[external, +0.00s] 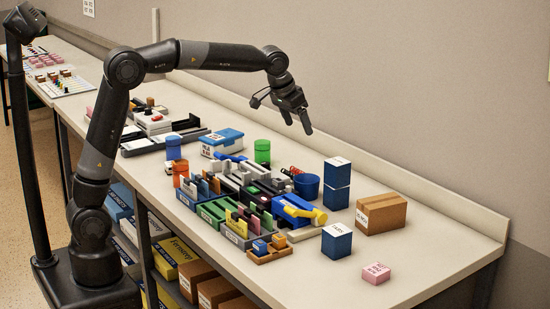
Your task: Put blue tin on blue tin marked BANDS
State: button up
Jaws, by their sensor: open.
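Two dark blue tins stand one on the other right of the table's middle, edges nearly in line: an upper tin (337,173) and a lower tin (336,198). A third blue tin (336,243) with a white label stands alone nearer the front edge. The label writing is too small to read surely, so I cannot tell which tin is marked BANDS. My gripper (298,126) is open and empty, in the air up and left of the stack, apart from it.
A brown carton (381,214) stands right of the stack, and a pink box (376,273) lies near the front. A dark blue tub (307,186) and a blue-yellow item (299,211) are to the left. Crowded organisers (238,229) fill the middle; the right end is clear.

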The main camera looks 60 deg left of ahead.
jog(key=s+a+r, duration=0.1)
jog(key=s+a, duration=0.3)
jog(key=s, duration=0.6)
jog(key=s+a+r, duration=0.1)
jog(key=s+a, duration=0.3)
jog(key=s, duration=0.7)
jog(key=s+a+f, duration=0.1)
jog(key=s+f, duration=0.3)
jog(key=s, duration=0.4)
jog(key=s+a+f, duration=0.1)
jog(key=s+f, duration=0.3)
jog(key=s, duration=0.4)
jog(key=shift+a+f+t, duration=0.2)
jog(key=shift+a+t, duration=0.15)
jog(key=shift+t, duration=0.05)
